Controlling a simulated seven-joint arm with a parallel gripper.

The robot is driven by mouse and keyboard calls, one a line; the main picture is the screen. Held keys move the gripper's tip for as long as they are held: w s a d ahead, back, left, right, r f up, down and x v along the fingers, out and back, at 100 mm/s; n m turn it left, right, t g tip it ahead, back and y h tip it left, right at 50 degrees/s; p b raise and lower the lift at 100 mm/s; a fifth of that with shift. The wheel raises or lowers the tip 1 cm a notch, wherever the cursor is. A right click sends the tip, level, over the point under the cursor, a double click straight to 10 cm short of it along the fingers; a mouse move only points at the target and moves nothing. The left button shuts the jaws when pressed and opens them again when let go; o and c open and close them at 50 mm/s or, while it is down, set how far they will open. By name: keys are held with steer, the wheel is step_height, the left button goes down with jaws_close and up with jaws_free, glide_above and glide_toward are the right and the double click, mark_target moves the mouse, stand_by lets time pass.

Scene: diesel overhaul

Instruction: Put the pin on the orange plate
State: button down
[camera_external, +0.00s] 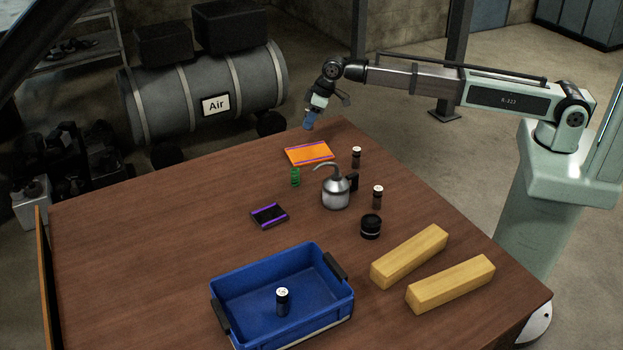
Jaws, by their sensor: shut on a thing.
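The orange plate (309,153) is a flat orange rectangle with purple edge strips, lying near the table's far corner. My gripper (314,108) is above and beyond its far edge, pointing down. It is shut on a small blue piece (310,120), apparently the pin, held above table height. The piece is small in this view, and the fingers around it are hard to make out. The top of the orange plate looks bare.
Near the plate stand a green spring (295,177), a silver oil can (336,190) and dark white-topped cylinders (357,158) (378,197). A dark purple-edged plate (269,216), black round part (371,227), blue crate (246,320) and two yellow blocks (409,257) are nearer. The table's left is clear.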

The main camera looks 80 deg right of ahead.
steer(key=shift+f, duration=4.8)
steer(key=shift+f, duration=0.1)
steer(key=c, duration=0.8)
jaws_free()
steer(key=v, duration=1.2)
